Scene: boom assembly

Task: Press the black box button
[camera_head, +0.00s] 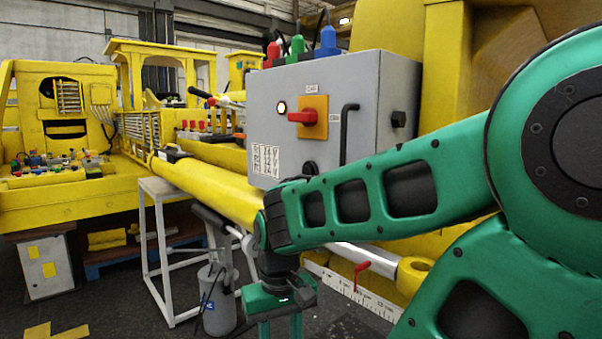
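A grey control box (262,110) stands in the middle of the camera_head view. On its right side face is a black button-like piece (398,118). Its front has a red rotary switch (303,117) on an orange plate, a lit white lamp (281,107) and a dark round part (310,168) low down, partly behind my arm. My gripper (281,328) hangs below the box, pointing down. Its two fingers look apart with nothing visible between them; their tips are cut off by the lower picture edge. It is clear of the box.
A black bent handle (346,132) sticks out of the box front. Red, green and blue fittings (299,46) with cables are on top. A yellow boom cylinder (215,187) and a white stand (160,240) are at left. My green arm crosses the right side.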

